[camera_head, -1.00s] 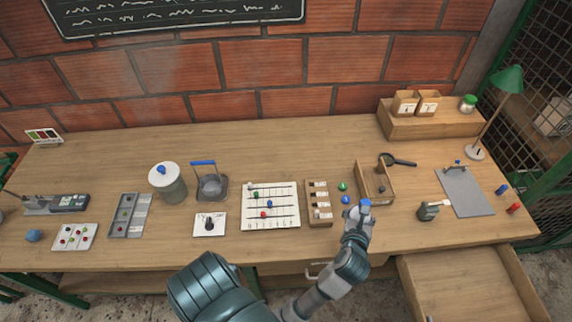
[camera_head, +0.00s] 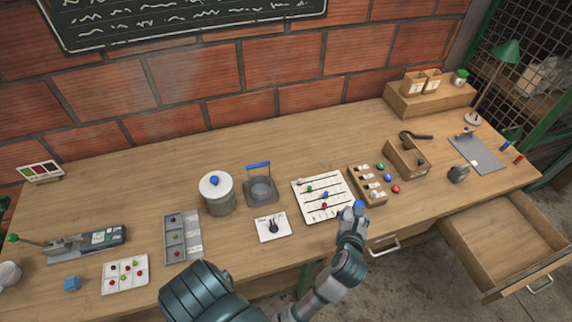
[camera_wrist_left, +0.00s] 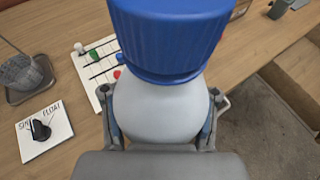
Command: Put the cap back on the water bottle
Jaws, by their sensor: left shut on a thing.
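My left gripper (camera_head: 350,217) is shut on the water bottle (camera_wrist_left: 160,112), which shows as a rounded whitish body between the fingers in the left wrist view. A ribbed blue cap (camera_wrist_left: 172,38) sits at the top of that body, with no gap visible from here. In the head view the blue cap (camera_head: 359,204) shows just above the fingers, by the front right corner of the slider board. Most of the bottle is hidden by the hand there. My right gripper is not in view.
Beside the hand are the slider board (camera_head: 310,212) and a wooden rack (camera_head: 360,173), with small coloured balls to their right. A lidded pot (camera_head: 218,201) and a dial card (camera_head: 273,227) stand to the left. An open drawer (camera_head: 505,235) juts out at the right front.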

